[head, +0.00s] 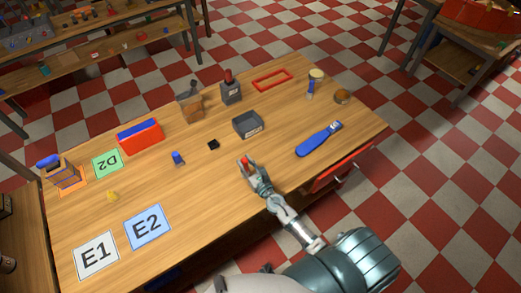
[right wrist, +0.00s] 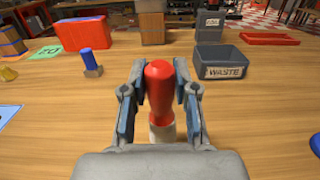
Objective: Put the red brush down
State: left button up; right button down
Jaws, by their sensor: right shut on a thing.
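My right gripper (head: 246,167) is over the middle of the wooden table (head: 215,205). In the right wrist view its fingers (right wrist: 160,95) are shut on the red brush (right wrist: 158,82), one finger on each side. The brush is upright, with its rounded red handle up and a pale lower part (right wrist: 162,132) below. The red top also shows in the head view (head: 243,161). I cannot tell whether the brush's lower end touches the table. My left gripper is not in view.
A grey WASTE bin (head: 247,124) stands beyond the gripper, with a red frame (head: 272,79) behind it. A blue-handled tool (head: 319,140) lies right. A blue peg (head: 178,158) and black block (head: 213,145) are left. Cards E1 (head: 96,256) and E2 (head: 148,227) lie front left.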

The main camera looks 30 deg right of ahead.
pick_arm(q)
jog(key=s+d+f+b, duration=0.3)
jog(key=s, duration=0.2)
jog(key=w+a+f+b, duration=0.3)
pick_arm(e)
jog(key=w+d+f+b, duration=0.1)
jog(key=w+d+f, duration=0.1)
jog(key=d, duration=0.4)
jog(key=w+d+f+b, duration=0.1)
jog(key=w+d+f, duration=0.2)
jog(key=d, duration=0.3)
jog(key=shift+w, duration=0.3)
jog(key=c, duration=1.1)
grip_release()
jog(key=shift+d, duration=0.1)
jog(key=shift+c, duration=0.2)
jog(key=shift+o, duration=1.3)
jog(key=shift+d, duration=0.2)
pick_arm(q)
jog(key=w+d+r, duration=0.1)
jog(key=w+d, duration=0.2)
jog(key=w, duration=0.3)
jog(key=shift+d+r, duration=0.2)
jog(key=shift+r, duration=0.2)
pick_arm(e)
jog(key=shift+d, duration=0.3)
